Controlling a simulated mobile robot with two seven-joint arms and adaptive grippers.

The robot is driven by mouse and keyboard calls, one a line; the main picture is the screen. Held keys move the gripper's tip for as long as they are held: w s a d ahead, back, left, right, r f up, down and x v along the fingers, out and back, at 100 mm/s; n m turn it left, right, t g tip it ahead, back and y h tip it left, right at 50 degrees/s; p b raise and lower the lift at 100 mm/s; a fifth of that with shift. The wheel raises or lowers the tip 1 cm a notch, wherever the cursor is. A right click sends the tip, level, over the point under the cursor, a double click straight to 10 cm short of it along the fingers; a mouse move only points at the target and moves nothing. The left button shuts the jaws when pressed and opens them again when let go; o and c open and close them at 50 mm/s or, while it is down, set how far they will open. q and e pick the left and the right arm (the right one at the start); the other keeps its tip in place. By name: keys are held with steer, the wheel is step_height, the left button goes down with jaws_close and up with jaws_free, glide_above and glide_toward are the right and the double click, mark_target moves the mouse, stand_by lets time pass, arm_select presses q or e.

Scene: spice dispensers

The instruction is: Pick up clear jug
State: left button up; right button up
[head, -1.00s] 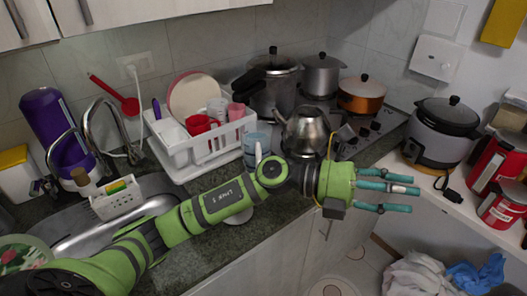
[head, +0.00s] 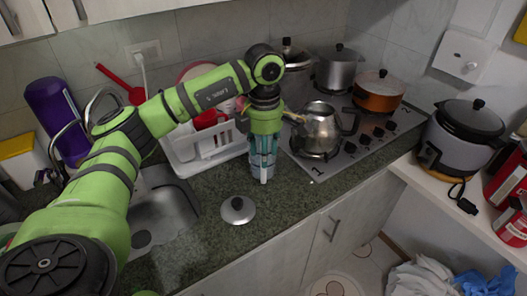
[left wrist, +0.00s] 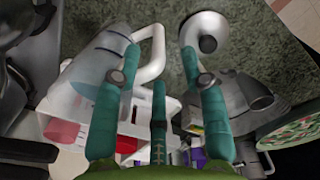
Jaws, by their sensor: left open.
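The clear jug (left wrist: 85,62), see-through with a white handle (left wrist: 152,58), shows at the upper left of the left wrist view. In the head view it is mostly hidden behind my left gripper (head: 263,172). That gripper points down over the counter, right of the dish rack. Its green fingers are spread apart in the left wrist view (left wrist: 162,90) and hold nothing. One finger overlaps the jug in the picture; I cannot tell whether it touches. My right gripper is not in view.
A steel lid (head: 238,210) lies on the counter in front. The white dish rack (head: 205,150) stands left of the gripper. A steel kettle (head: 318,128) sits on the stove to the right. The counter front right of the lid is clear.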

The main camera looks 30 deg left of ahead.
mark_target(263, 184)
arm_select(q)
steer(key=shift+a+f+p, duration=0.15)
steer(key=shift+f+p, duration=0.4)
steer(key=shift+f, duration=1.35)
jaws_close()
steer(key=shift+w+r, duration=0.15)
steer(key=shift+w, duration=0.05)
